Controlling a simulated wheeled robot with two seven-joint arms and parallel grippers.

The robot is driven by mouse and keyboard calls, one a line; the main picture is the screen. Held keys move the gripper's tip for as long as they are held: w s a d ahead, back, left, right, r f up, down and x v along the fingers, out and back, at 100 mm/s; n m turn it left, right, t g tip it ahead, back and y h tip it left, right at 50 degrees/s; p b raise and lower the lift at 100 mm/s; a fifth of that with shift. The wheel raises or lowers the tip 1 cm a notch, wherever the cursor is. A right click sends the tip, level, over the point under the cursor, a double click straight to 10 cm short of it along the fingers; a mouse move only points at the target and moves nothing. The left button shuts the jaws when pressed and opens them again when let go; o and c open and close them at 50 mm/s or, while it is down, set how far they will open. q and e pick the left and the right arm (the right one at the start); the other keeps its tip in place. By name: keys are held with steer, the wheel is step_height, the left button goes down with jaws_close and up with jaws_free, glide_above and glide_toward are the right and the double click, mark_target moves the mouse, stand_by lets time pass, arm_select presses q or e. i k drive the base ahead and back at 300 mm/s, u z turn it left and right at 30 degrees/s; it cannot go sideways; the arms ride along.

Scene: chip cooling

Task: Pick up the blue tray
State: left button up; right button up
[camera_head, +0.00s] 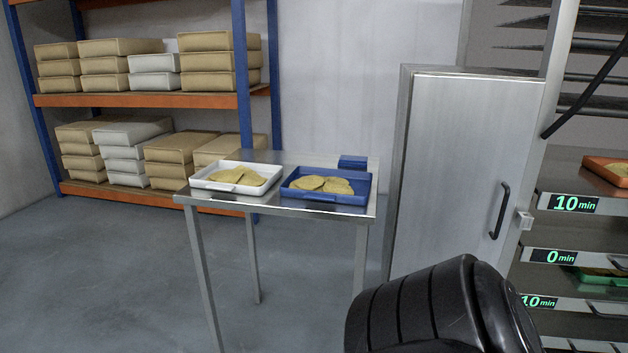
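The blue tray (326,197) sits on the right part of a small metal table (282,209). Several yellowish chips (324,185) lie in it. A white tray (235,188) with similar chips stands to its left on the same table. A black rounded part of my own arm shows at the bottom right, in front of the table and cabinet. Neither gripper's fingers show in this view.
A small blue block (353,162) lies at the table's back right. A grey metal cabinet (470,150) stands right of the table, beside a rack with timer labels (568,203). A shelf (160,99) of boxes stands behind left. The floor (110,270) at front left is clear.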

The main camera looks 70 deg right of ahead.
mark_target(351, 187)
steer(key=z, duration=1.05)
steer(key=i, duration=1.35)
steer(key=z, duration=1.15)
